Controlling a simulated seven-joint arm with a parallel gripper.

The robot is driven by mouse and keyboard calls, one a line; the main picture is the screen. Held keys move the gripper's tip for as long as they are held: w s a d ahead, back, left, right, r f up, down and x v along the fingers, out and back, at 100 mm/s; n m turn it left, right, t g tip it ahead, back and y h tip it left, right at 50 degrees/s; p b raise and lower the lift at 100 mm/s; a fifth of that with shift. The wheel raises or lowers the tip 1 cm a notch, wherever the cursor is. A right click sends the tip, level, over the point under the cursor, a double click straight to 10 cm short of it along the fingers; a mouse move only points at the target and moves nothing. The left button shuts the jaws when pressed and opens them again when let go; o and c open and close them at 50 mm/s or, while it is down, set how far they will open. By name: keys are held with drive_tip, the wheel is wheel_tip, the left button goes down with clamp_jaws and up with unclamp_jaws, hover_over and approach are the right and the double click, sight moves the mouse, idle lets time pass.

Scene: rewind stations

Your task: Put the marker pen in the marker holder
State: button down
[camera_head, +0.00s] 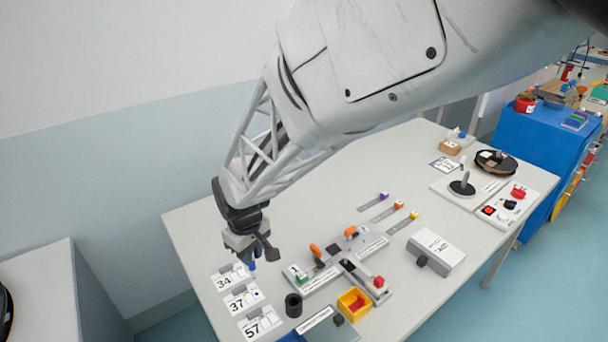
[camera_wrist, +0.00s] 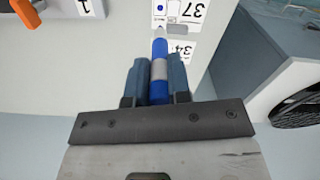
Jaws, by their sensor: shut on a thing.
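My gripper (camera_head: 250,258) is shut on the marker pen (camera_wrist: 160,70), a blue pen with a grey band and a pale tip. In the wrist view the pen lies between the two dark fingers (camera_wrist: 160,82) and its tip points away from the gripper. In the head view only a small blue bit of the pen (camera_head: 253,267) shows under the gripper, above or near the numbered cards. I cannot tell its exact height. A black open cylinder (camera_head: 293,305), which looks like the marker holder, stands on the table, below and to the right of the gripper in the picture.
Cards marked 34 (camera_head: 231,277), 37 (camera_head: 243,298) and 57 (camera_head: 260,322) lie at the table's left side. A yellow bin (camera_head: 354,304) and a fixture with orange handles (camera_head: 322,272) stand right of the black cylinder.

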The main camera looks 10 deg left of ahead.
drive_tip(key=shift+d, duration=0.1)
drive_tip(key=s+d+r, duration=0.3)
drive_tip(key=d, duration=0.7)
drive_tip(key=shift+d, duration=0.25)
drive_tip(key=shift+f, duration=0.1)
wheel_tip(320, 180, down, 6)
idle(0.3)
drive_tip(key=shift+f, duration=1.85)
drive_tip(key=shift+f, duration=0.2)
